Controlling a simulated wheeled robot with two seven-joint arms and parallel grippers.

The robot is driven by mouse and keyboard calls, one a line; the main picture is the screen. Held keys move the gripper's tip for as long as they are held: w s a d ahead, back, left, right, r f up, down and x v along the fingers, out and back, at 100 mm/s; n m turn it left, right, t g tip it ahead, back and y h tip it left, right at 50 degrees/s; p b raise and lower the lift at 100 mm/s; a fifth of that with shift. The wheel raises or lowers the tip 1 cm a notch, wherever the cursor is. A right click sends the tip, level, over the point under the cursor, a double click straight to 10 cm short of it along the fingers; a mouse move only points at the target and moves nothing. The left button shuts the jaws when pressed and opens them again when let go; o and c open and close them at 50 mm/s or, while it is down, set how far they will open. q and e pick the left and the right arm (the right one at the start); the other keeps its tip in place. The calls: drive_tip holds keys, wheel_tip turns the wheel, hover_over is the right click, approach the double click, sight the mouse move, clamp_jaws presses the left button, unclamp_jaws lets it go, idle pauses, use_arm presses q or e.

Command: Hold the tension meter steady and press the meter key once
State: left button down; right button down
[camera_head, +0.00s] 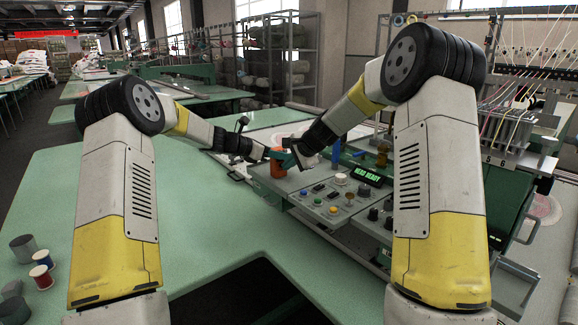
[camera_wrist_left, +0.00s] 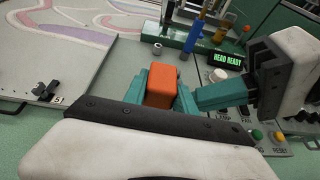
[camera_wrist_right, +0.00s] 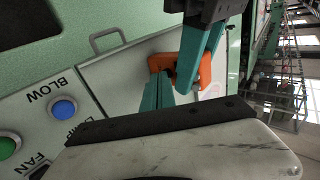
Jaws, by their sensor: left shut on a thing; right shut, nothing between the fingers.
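The tension meter, an orange block (camera_head: 277,166), is above the grey control panel. My left gripper (camera_head: 271,154) is shut on it. In the left wrist view the orange body (camera_wrist_left: 161,86) sits between the two teal fingers. My right gripper (camera_head: 296,157) is shut and empty, close beside the meter on its right. In the right wrist view its teal fingertips (camera_wrist_right: 163,76) point at the orange meter (camera_wrist_right: 207,74), with the left gripper's fingers crossing in front. I cannot tell whether the right fingertips touch the meter. The meter key is not distinguishable.
The control panel (camera_head: 318,208) carries coloured buttons, knobs and a green display (camera_head: 367,176) reading "HEAD READY". A blue post (camera_head: 336,154) stands behind. A green table (camera_head: 200,215) spreads to the left, with thread spools (camera_head: 41,277) at its near left.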

drive_tip(key=shift+w+a, duration=0.55)
drive_tip(key=shift+w, duration=0.25)
use_arm(q)
drive_tip(key=shift+s+d, duration=0.1)
drive_tip(key=shift+d, duration=0.1)
drive_tip(key=shift+s, duration=0.1)
use_arm(e)
drive_tip(key=shift+s+d, duration=0.1)
drive_tip(key=shift+d, duration=0.05)
drive_tip(key=s+d, duration=0.2)
drive_tip(key=s, duration=0.1)
drive_tip(key=shift+s+d, duration=0.15)
drive_tip(key=shift+s, duration=0.15)
use_arm(q)
drive_tip(key=shift+w+a, duration=0.2)
drive_tip(key=shift+a, duration=0.05)
use_arm(e)
drive_tip(key=v, duration=0.9)
drive_tip(key=shift+s+r, duration=0.2)
drive_tip(key=shift+r, duration=0.1)
use_arm(q)
drive_tip(key=c, duration=0.9)
unclamp_jaws()
